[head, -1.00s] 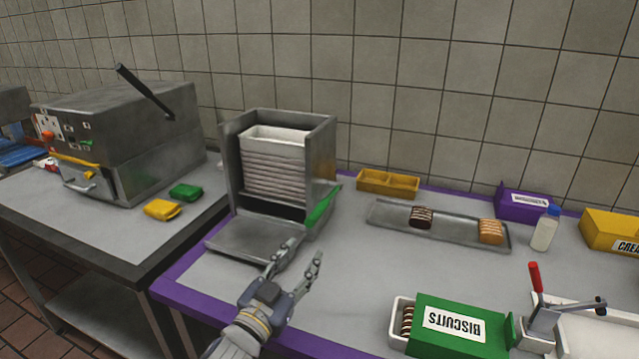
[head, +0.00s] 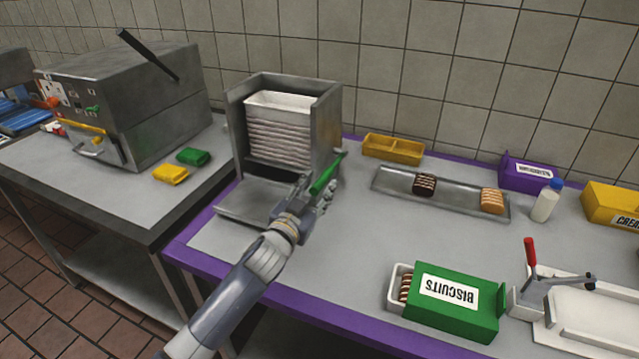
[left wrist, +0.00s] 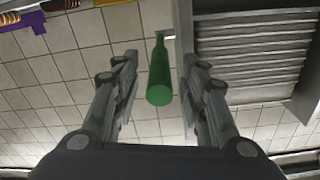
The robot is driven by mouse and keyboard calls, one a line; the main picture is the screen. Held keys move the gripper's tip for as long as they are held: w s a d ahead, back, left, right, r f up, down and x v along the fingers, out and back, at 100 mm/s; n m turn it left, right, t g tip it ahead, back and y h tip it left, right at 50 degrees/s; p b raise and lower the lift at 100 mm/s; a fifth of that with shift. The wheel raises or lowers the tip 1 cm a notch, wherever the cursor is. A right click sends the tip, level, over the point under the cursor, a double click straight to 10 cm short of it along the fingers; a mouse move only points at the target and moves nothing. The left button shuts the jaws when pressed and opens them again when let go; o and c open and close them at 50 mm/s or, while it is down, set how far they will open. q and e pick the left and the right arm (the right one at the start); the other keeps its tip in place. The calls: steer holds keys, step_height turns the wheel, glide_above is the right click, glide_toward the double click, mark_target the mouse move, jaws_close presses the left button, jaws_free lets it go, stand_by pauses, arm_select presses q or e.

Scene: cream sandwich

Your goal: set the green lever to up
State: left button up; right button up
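The green lever (head: 326,174) is on the right side of the metal tray dispenser (head: 331,118). It slants up to the right in the head view. My left gripper (head: 314,192) is at the lever, low on its near side. In the left wrist view the lever (left wrist: 159,72) lies between the two spread fingers of the left gripper (left wrist: 160,92), with gaps on both sides. The left gripper is open and I see no contact. My right gripper is not in view.
White trays (head: 280,128) are stacked in the dispenser. A long metal tray (head: 455,197) with two biscuit stacks and a yellow box (head: 393,149) lie to the right. A green biscuits box (head: 455,300) stands in front. A machine (head: 130,100) is at left.

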arm_select(q)
steer(key=shift+x, duration=0.95)
steer(key=shift+c, duration=0.6)
jaws_close()
steer(key=r+g+p, duration=0.1)
steer(key=r+p, duration=0.1)
steer(key=p, duration=0.4)
steer(key=w+r+g+y+p, duration=0.1)
steer(key=r+g+p, duration=0.1)
steer(key=p, duration=0.5)
steer(key=w+r+g+p, duration=0.1)
steer(key=r+p, duration=0.3)
steer(key=p, duration=0.3)
steer(key=shift+d+g+y, duration=0.3)
steer(key=shift+d, duration=0.05)
steer(key=shift+w+r+p, duration=0.15)
steer(key=shift+r+p, duration=0.1)
steer(key=shift+p, duration=0.4)
steer(key=shift+d+g, duration=0.1)
steer(key=shift+g, duration=0.2)
steer(key=shift+f, duration=0.1)
steer(key=shift+o, duration=0.6)
jaws_free()
